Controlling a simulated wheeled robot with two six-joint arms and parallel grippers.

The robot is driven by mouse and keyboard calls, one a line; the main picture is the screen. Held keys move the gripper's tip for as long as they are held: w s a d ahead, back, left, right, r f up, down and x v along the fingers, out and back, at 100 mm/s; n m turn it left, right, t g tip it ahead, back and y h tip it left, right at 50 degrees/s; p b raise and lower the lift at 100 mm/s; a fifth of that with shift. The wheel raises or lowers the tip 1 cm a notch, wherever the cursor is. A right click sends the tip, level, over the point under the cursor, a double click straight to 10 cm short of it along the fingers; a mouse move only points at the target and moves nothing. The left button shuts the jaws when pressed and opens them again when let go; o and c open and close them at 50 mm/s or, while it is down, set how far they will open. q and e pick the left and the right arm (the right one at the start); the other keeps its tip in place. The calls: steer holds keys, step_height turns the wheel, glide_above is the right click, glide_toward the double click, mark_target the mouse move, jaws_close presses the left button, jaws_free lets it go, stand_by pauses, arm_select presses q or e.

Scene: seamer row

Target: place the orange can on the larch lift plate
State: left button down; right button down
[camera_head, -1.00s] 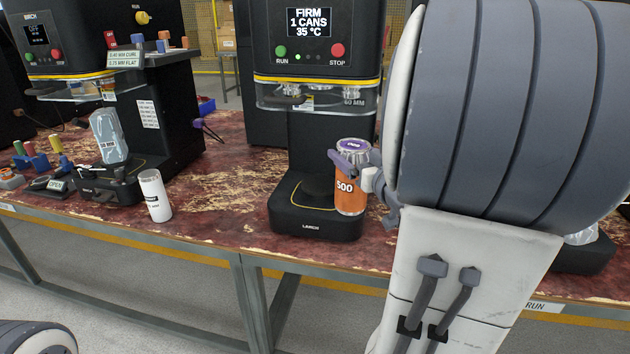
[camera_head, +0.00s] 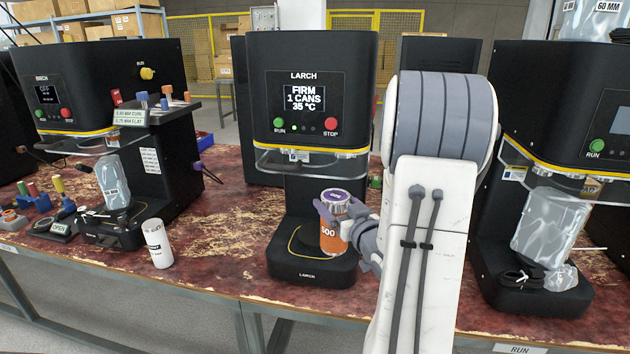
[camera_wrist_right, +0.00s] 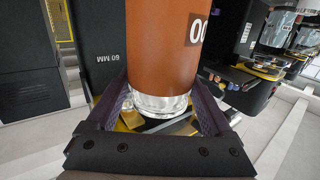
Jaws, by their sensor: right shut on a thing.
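The orange can (camera_head: 334,236), with a purple top and the number 500, is upright over the base of the larch seamer (camera_head: 305,85). My right gripper (camera_head: 340,212) is shut on it, its fingers around the can's upper part. In the right wrist view the orange can (camera_wrist_right: 163,50) stands between the two dark fingers (camera_wrist_right: 155,98). My left gripper is not in view.
A white can (camera_head: 157,245) stands on the worn red bench to the left. The birch seamer (camera_head: 90,80) is at the left, and another seamer (camera_head: 535,100) with a clear bag (camera_head: 550,228) is at the right. Larch's column is close behind the can.

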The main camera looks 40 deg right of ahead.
steer(key=shift+r+p, duration=0.2)
steer(key=shift+p, duration=0.4)
steer(key=f+p+x, duration=0.2)
steer(key=f+x, duration=0.1)
steer(key=x, duration=1)
steer(key=shift+d, duration=0.1)
steer(key=shift+f, duration=0.15)
jaws_free()
steer(key=shift+f, duration=0.1)
